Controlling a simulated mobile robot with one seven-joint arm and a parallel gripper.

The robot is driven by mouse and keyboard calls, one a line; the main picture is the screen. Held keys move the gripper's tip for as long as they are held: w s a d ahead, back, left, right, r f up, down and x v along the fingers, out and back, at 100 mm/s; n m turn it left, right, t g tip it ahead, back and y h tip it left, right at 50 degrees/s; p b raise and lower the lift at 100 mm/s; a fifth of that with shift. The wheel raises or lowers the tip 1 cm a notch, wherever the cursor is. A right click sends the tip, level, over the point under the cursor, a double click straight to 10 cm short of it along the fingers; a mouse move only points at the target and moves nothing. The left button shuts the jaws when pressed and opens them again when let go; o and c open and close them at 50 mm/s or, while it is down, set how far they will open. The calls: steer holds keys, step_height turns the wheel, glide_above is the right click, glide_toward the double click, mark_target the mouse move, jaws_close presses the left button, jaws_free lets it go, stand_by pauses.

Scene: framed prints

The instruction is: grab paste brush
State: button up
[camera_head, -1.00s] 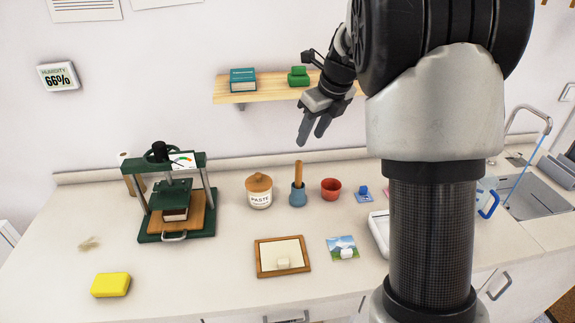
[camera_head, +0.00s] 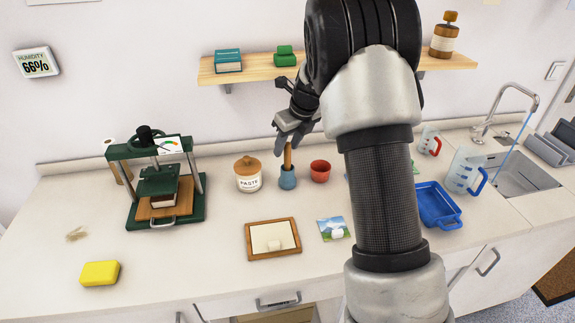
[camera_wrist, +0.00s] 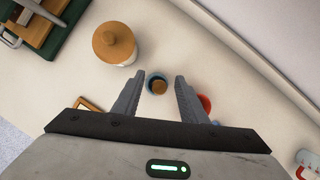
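The paste brush (camera_head: 288,158) stands upright in a small blue holder (camera_head: 288,178), its wooden handle up. In the wrist view the brush's round wooden end (camera_wrist: 158,87) shows inside the blue rim, between and beyond my fingertips. My gripper (camera_head: 290,138) is just above the handle in the head view, its fingers partly covering the handle's top. In the wrist view my gripper (camera_wrist: 157,80) is open, with a finger on either side of the brush and clear space between. The brush's lower end is hidden in the holder.
A paste jar (camera_head: 248,175) with a wooden lid stands close left of the holder, and a red cup (camera_head: 320,171) close right. A shelf (camera_head: 262,75) hangs above. A green press (camera_head: 155,185) is further left. A framed board (camera_head: 273,239) lies in front.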

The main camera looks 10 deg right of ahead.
mark_target(285, 153)
steer(key=x, duration=0.4)
steer(key=shift+s+f, duration=0.1)
jaws_close()
